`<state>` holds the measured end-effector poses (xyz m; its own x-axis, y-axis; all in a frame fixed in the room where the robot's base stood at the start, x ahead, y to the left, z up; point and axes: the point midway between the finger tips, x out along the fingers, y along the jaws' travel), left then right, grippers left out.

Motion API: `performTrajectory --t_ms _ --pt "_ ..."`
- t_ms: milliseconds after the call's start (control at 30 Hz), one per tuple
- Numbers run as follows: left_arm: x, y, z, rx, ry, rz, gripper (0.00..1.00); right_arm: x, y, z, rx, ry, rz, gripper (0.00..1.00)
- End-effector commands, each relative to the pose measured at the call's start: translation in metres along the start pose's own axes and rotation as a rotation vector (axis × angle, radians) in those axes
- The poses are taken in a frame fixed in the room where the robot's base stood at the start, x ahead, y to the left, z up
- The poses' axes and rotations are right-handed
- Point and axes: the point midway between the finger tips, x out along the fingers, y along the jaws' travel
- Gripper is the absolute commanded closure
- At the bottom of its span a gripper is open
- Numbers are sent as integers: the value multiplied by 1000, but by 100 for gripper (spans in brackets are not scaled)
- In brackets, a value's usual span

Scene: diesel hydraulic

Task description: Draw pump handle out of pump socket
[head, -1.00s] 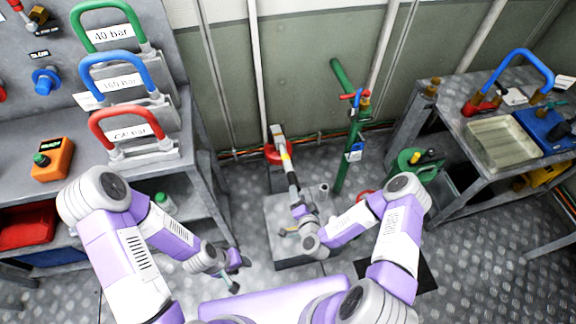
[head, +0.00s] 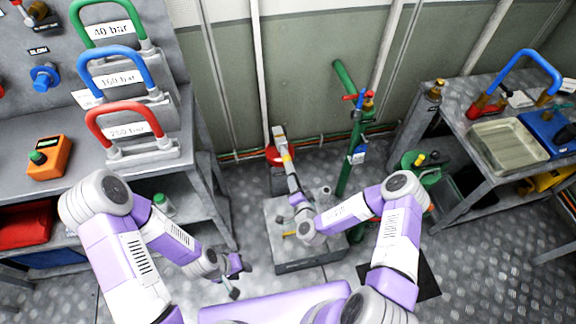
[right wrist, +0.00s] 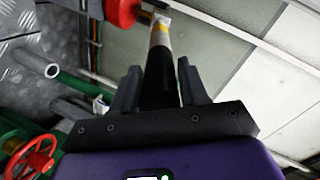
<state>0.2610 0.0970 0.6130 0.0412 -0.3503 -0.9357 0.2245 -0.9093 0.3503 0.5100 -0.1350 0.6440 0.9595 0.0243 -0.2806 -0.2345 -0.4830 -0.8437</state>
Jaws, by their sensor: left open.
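The pump handle (head: 287,158) is a bar with a black grip and yellow and pale bands. It slants up and away toward the wall in the head view. In the right wrist view its black part (right wrist: 160,75) lies between the fingers of my right gripper (right wrist: 157,80), which is shut on it; the gripper also shows in the head view (head: 295,190). I cannot pick out the pump socket with certainty, nor tell whether the handle is in it. My left gripper (head: 236,266) is open and empty, low and left of the grey block.
A grey block (head: 300,262) with a short upright tube (head: 326,190) stands on the floor. A green post (head: 346,170) with a red valve is right of the handle. A red cylinder (right wrist: 120,8) is near its far end. Benches stand left and right.

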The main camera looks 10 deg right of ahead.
Motion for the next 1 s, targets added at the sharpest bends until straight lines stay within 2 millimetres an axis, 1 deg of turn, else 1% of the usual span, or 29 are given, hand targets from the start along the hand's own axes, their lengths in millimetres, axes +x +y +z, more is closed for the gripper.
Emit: performTrajectory --t_ms 33,267,1000 --pt "0 0 0 0 0 0 57 0 0 0 0 0 0 64" --pt "0 0 0 0 0 0 57 0 -1 0 0 2 -3 100" --pt "-9 3 0 0 0 0 57 -20 0 -1 -1 2 -1 100"
